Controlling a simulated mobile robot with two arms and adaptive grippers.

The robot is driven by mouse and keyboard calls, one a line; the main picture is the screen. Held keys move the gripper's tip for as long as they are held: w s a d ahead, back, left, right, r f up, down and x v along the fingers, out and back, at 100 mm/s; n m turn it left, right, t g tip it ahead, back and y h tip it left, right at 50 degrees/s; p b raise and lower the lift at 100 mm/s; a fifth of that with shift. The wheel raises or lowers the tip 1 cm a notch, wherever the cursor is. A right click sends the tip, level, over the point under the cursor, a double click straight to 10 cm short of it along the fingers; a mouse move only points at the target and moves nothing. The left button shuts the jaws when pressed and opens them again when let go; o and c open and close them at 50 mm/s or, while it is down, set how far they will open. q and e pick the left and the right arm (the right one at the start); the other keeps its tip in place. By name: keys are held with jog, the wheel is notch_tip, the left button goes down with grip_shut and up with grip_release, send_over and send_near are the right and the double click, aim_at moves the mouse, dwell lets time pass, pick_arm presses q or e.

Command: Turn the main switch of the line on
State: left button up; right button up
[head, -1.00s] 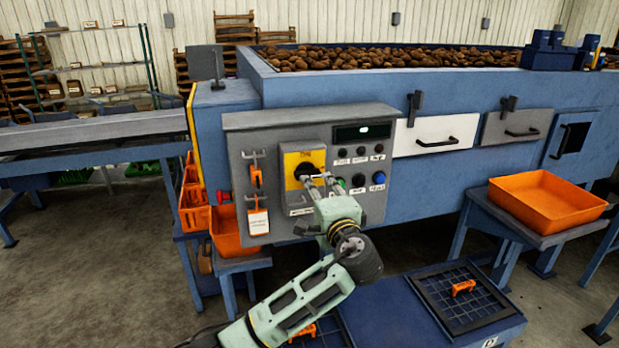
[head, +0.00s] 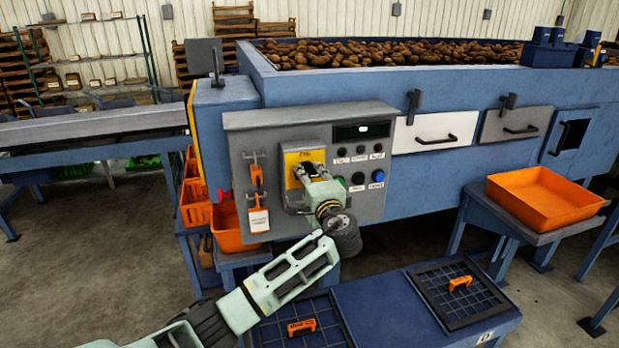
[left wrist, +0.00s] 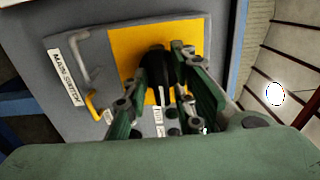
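The main switch is a black rotary knob (left wrist: 157,70) on a yellow plate (head: 291,163) on the grey control panel (head: 237,140). A "MAIN SWITCH" label (left wrist: 67,83) shows in the left wrist view. My left gripper (head: 308,171) is at the switch. In the left wrist view its fingers (left wrist: 161,78) stand apart, one on each side of the knob. I cannot tell if they touch it. The gripper hides much of the knob in the head view. A white mark shows on the knob's lower part. My right gripper is not in view.
Orange lockout pieces (head: 256,175) and a tag (head: 258,220) hang left of the switch. Small buttons (head: 358,178) and a display (head: 365,130) sit to its right. A blue bench (head: 385,310) with orange padlock-like pieces (head: 460,283) stands below. An orange tray (head: 545,198) is at right.

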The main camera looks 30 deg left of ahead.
pick_arm(q)
grip_shut()
jog(key=shift+f, duration=0.1)
jog(key=shift+f+b, duration=0.1)
jog(key=shift+b, duration=0.45)
jog(key=shift+n+b, duration=8.1)
jog(key=shift+b, duration=2.05)
